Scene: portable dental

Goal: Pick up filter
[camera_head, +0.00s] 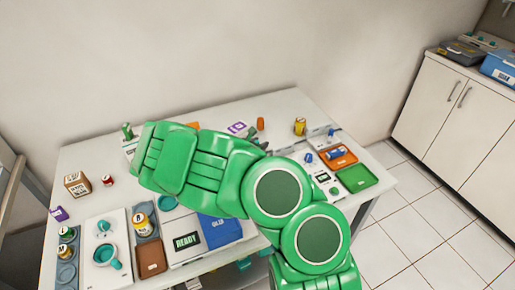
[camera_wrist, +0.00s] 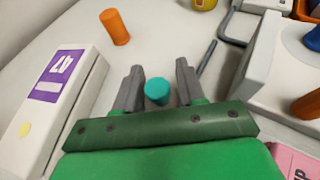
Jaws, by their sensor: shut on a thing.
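My gripper (camera_wrist: 157,85) shows its two dark grey fingers on either side of a small teal cylinder (camera_wrist: 157,91). It is shut on this cylinder, whose round end shows between the fingers; it carries no readable label, so I cannot confirm by sight that it is the filter. In the head view my green arm covers most of the gripper; only grey finger parts (camera_head: 252,134) show near the back of the table, and the teal cylinder is hidden there.
An orange cylinder (camera_wrist: 115,27) stands beyond the fingers. A white box with a purple label (camera_wrist: 62,75) is close on the left. A white device with a grey handle (camera_wrist: 265,65) is close on the right. The white table (camera_head: 285,105) has bare room at the back.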

